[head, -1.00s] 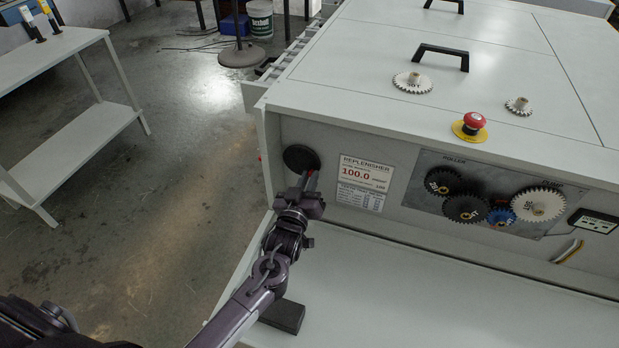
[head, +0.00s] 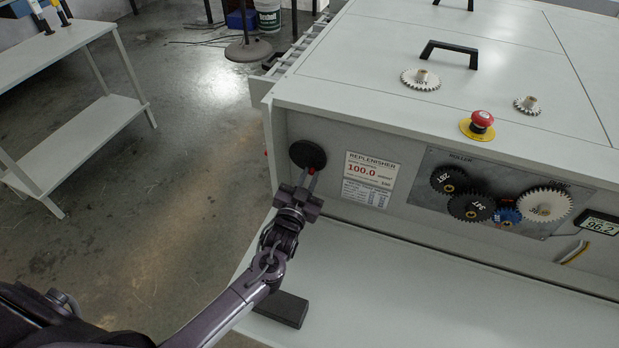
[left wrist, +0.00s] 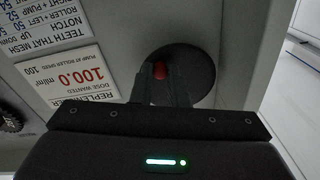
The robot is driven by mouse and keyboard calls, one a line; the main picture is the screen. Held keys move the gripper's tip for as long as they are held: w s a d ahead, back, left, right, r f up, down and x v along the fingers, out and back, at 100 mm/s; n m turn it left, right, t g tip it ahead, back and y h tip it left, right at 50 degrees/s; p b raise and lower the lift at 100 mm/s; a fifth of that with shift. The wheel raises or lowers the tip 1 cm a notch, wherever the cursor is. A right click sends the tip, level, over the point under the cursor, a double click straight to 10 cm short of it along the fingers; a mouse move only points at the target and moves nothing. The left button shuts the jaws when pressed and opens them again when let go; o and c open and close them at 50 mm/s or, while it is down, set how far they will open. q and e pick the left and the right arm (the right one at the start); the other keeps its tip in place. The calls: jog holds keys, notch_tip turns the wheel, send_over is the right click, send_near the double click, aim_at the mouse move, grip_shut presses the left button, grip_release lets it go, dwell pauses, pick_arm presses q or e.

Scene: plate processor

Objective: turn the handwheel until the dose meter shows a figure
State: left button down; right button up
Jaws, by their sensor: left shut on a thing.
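The handwheel (head: 307,148) is a black disc on the left end of the machine's front panel, with a small red knob (head: 311,171) now near its bottom. My left gripper (head: 308,180) is shut on the red knob. In the left wrist view the knob (left wrist: 160,71) sits between the fingertips, in front of the black disc (left wrist: 195,72). The dose meter (head: 600,224) is a small black-framed display at the right end of the panel and reads 96.2. A placard (head: 370,170) beside the wheel says REPLENISHER, 100.0 wanted. My right gripper is not in view.
Several gears, including a white one (head: 545,204), sit on a metal plate right of the placard. A red stop button (head: 481,120) stands on the machine's top edge. A dark block (head: 280,309) lies on the ledge below. A white side table (head: 85,140) is at left.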

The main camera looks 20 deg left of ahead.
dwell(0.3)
pick_arm(q)
jog(key=c, duration=1.4)
grip_release()
jog(key=s+b, duration=0.1)
jog(key=s, duration=0.6)
jog(key=shift+s+f, duration=0.25)
jog(key=shift+s, duration=0.15)
